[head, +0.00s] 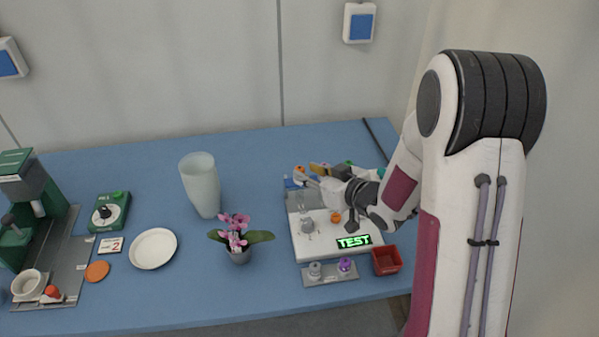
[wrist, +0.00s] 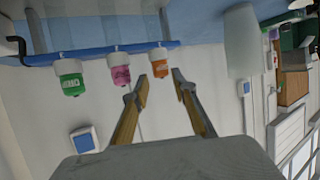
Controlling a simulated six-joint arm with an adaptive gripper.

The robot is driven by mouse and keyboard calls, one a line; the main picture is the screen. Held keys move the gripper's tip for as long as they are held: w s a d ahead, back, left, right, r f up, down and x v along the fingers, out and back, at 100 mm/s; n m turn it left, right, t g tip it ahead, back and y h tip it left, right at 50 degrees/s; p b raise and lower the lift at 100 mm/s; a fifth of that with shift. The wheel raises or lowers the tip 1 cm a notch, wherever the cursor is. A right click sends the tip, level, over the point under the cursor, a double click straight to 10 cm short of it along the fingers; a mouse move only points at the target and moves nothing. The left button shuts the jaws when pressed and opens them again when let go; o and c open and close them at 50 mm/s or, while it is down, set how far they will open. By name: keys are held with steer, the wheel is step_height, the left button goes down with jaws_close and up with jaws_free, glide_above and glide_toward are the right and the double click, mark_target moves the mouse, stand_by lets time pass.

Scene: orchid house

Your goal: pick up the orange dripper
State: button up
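The orange dripper (wrist: 159,63) has a white cap end and an orange body, and it hangs from a blue rail (wrist: 100,53) in the wrist view. A pink dripper (wrist: 120,69) and a green dripper (wrist: 70,78) are on the same rail to its left. My gripper (wrist: 160,76) is open and empty, its two yellow fingers apart. The orange dripper lies just beyond the fingertips, roughly between them. In the head view the orange dripper (head: 299,169) shows small at the rack, left of my gripper (head: 316,172). My gripper and arm hide part of the rack there.
A white board with a green TEST display (head: 354,241) stands in front of the rack. A red bin (head: 386,260) is at its right. A potted orchid (head: 238,240), a frosted vase (head: 201,186) and a white plate (head: 153,249) stand to the left, with clear blue table between.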

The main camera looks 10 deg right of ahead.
mark_target(300, 168)
steer(key=shift+x, duration=2.25)
steer(key=shift+s+a+f, duration=0.1)
steer(key=c, duration=0.6)
